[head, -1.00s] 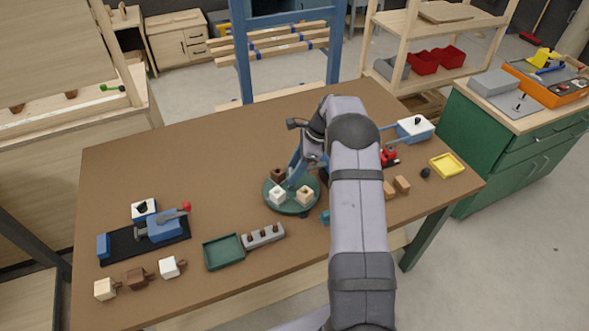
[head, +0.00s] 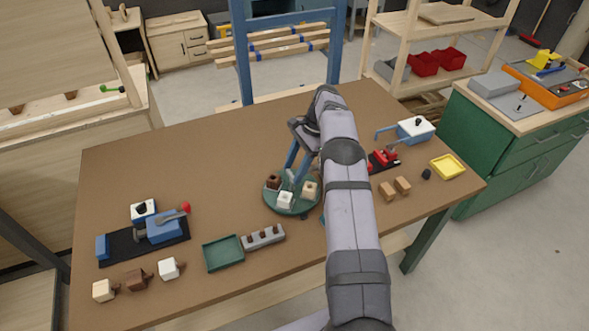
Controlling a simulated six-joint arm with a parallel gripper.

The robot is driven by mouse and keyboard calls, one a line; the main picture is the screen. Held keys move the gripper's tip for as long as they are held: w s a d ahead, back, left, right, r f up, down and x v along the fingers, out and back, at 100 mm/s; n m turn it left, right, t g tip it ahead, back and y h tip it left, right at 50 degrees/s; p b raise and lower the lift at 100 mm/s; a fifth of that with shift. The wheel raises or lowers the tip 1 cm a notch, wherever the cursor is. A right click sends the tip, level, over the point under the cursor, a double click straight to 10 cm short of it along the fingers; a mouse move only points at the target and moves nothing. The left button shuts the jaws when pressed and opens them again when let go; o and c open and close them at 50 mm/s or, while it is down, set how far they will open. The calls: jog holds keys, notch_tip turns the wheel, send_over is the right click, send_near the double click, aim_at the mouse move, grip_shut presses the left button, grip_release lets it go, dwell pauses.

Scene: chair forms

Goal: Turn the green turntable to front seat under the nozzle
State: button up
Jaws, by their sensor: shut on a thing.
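The round green turntable (head: 299,211) lies near the middle of the table. It bears a dark brown block (head: 273,181) at the left, a white block (head: 285,199) at the front and a pale wood block (head: 309,189) at the right. My arm hides the area just right of the turntable. I cannot make out a nozzle.
A green tray (head: 223,253) and a grey block with holes (head: 264,237) stand in front. A blue clamp on a black base (head: 163,228) is at the left. A red device (head: 384,160), a blue box (head: 415,130) and a yellow tray (head: 447,167) are at the right.

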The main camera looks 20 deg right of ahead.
jog(key=shift+n, duration=0.4)
dwell(0.3)
jog(key=o, duration=1.5)
jog(key=shift+o, duration=0.2)
notch_tip(320, 180, up, 10)
jog(key=p, duration=0.1)
